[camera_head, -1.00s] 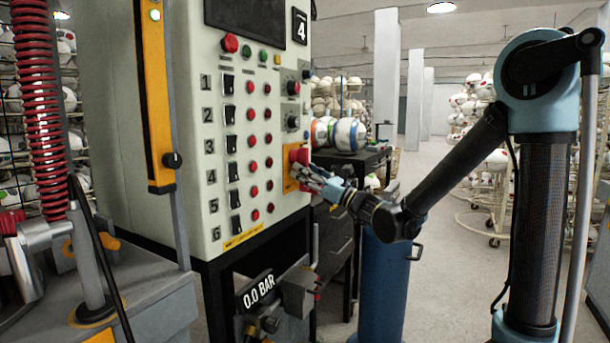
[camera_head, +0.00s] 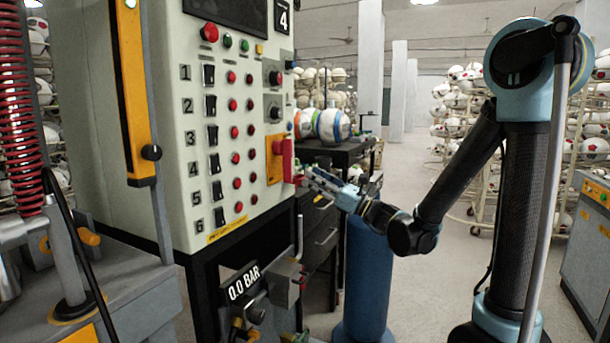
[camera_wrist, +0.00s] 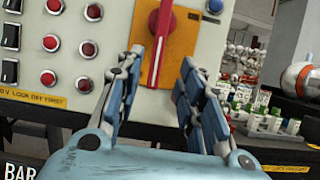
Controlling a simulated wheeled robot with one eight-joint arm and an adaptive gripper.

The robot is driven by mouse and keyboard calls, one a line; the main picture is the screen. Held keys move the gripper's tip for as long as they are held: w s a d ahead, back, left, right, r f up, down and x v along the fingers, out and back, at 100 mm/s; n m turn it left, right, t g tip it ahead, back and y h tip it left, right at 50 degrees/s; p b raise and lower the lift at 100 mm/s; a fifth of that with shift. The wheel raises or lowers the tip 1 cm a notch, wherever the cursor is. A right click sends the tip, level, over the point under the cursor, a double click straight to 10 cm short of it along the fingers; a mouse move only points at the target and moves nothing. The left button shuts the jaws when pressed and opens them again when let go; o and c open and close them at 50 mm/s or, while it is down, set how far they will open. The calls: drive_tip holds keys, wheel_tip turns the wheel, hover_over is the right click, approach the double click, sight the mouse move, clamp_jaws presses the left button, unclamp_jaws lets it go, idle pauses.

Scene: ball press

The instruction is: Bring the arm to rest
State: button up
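My gripper (camera_head: 312,181) is at the lower right of the white control panel, beside a red rotary handle (camera_head: 287,161) on a yellow plate (camera_head: 272,160). In the wrist view, the red handle (camera_wrist: 161,38) stands upright in front of my gripper (camera_wrist: 162,64).
The panel (camera_head: 205,130) carries rows of switches and red buttons. A pressure display (camera_head: 243,282) below reads 0.0 BAR. A dark table (camera_head: 345,152) with balls stands behind my gripper, and a blue cylinder (camera_head: 366,270) stands below it.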

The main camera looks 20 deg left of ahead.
drive_tip(key=shift+s+d+f, duration=0.1)
drive_tip(key=shift+d+f, duration=0.2)
drive_tip(key=shift+d, duration=0.35)
drive_tip(key=s+d+f+n+g+h, duration=0.1)
drive_tip(key=s+d+f+n+h, duration=0.2)
drive_tip(key=d+f+n+h, duration=0.45)
drive_tip(key=s+d+f+n+h, duration=0.3)
drive_tip(key=d+f+n+h, duration=0.2)
drive_tip(key=d+f+n, duration=0.5)
drive_tip(key=s+d+f+n+h, duration=0.1)
drive_tip(key=s+d+f+h, duration=0.1)
drive_tip(key=d, duration=0.6)
drive_tip(key=s+d+f+h, duration=0.3)
drive_tip(key=s+d+h, duration=0.1)
drive_tip(key=d, duration=0.4)
drive_tip(key=s+d+f+n+h, duration=0.1)
drive_tip(key=s+d+f+h, duration=0.2)
drive_tip(key=d, duration=0.6)
drive_tip(key=shift+f+n+h, duration=0.2)
drive_tip(key=shift+n+h, duration=0.15)
drive_tip(key=shift+h, duration=0.1)
